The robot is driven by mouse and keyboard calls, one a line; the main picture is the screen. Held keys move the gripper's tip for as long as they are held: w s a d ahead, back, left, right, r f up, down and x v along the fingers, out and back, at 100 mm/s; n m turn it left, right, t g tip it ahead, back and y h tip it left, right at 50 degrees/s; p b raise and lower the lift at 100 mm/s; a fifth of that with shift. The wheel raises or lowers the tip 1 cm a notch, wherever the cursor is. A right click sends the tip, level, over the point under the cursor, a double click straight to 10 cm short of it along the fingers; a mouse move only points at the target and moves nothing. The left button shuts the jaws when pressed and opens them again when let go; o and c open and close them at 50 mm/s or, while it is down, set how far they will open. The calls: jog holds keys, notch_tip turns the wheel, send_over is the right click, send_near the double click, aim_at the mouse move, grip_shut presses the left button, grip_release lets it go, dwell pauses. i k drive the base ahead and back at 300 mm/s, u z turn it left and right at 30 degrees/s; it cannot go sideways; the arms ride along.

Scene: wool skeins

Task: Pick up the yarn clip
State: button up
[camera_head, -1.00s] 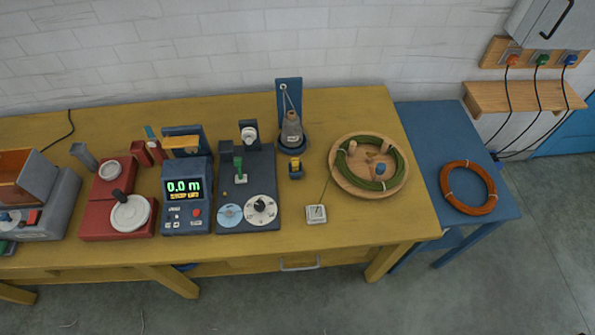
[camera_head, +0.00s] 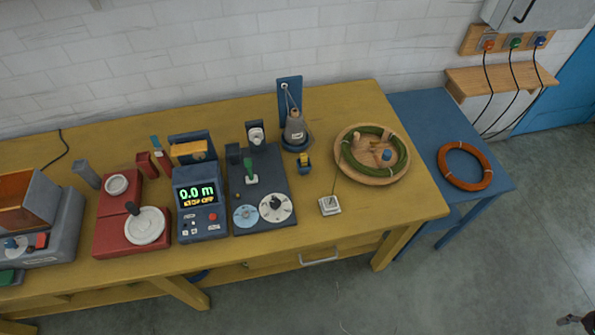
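A small pale square block (camera_head: 329,205), which looks like the yarn clip, lies on the yellow table near its front edge. A thin green strand runs from it up to the green skein (camera_head: 372,136) on the round wooden tray (camera_head: 366,179). A small yellow and blue item (camera_head: 304,162) stands behind the block, and I cannot tell what it is. A dark part at the lower right corner looks like my gripper (camera_head: 573,322), over the floor and far from the block. Most of it is cut off by the frame edge, so its opening is hidden.
A grey cone of yarn (camera_head: 295,127) stands on a blue holder. A meter reading "0.0 m" (camera_head: 198,196), a dark board with dials (camera_head: 281,186) and a red device (camera_head: 117,238) fill the left. An orange skein (camera_head: 465,167) lies on the blue side table (camera_head: 415,112).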

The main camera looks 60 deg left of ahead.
aim_at(304, 159)
jog(key=k, duration=2)
jog(key=u, duration=1.45)
jog(key=i, duration=1)
jog(key=z, duration=0.15)
